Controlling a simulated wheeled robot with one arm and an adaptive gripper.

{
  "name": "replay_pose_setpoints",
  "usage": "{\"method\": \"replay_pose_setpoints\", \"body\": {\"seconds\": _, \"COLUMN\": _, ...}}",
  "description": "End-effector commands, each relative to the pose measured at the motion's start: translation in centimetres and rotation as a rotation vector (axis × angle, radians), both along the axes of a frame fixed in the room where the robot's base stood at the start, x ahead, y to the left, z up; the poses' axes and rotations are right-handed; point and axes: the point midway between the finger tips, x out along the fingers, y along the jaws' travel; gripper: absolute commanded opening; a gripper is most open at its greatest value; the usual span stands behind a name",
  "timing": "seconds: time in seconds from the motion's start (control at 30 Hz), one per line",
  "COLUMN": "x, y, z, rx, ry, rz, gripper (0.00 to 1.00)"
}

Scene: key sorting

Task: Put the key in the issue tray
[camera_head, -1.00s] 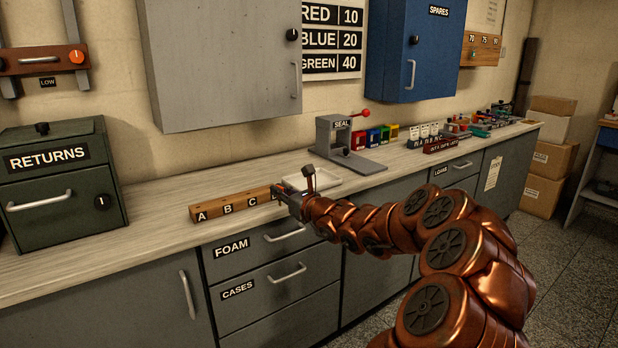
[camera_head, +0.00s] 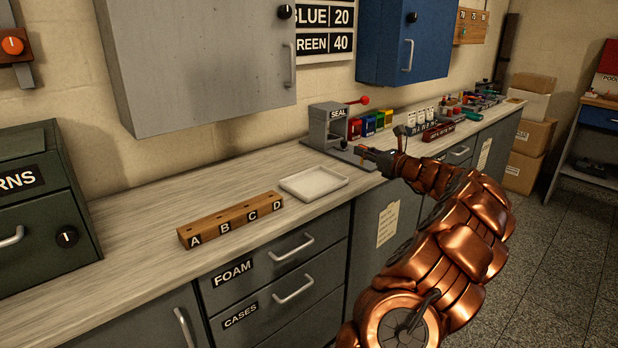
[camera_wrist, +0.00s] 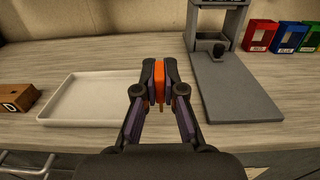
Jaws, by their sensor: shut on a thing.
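My gripper (camera_head: 362,151) is shut on an orange key (camera_wrist: 159,84), which shows upright between the fingertips in the wrist view. The fingers hide part of the key. In the head view my gripper is at the seal press, right of the white tray. The shallow white tray (camera_head: 342,183) lies empty on the counter between the lettered wooden block and the press. It also shows in the wrist view (camera_wrist: 85,98), left of my gripper. Nothing on the tray is labelled in these views.
The wooden block (camera_head: 228,220) marked A to D stands left of the tray. The green returns box (camera_head: 40,200) is at far left. The counter behind the tray is clear.

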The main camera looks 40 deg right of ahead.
Motion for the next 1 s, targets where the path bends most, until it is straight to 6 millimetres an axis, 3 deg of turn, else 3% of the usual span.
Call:
{"method": "replay_pose_setpoints", "body": {"seconds": 0.27, "x": 1.8, "y": 3.2, "z": -0.7, "rx": 0.003, "ry": -0.001, "rz": -0.016, "gripper": 0.00}}
{"method": "replay_pose_setpoints", "body": {"seconds": 0.6, "x": 6.0, "y": 9.0, "z": -1.3, "rx": 0.001, "ry": -0.002, "rz": -0.013, "gripper": 0.00}}
{"method": "replay_pose_setpoints", "body": {"seconds": 1.0, "x": 8.2, "y": 12.0, "z": -2.1, "rx": 0.003, "ry": 0.001, "rz": -0.014, "gripper": 0.00}}
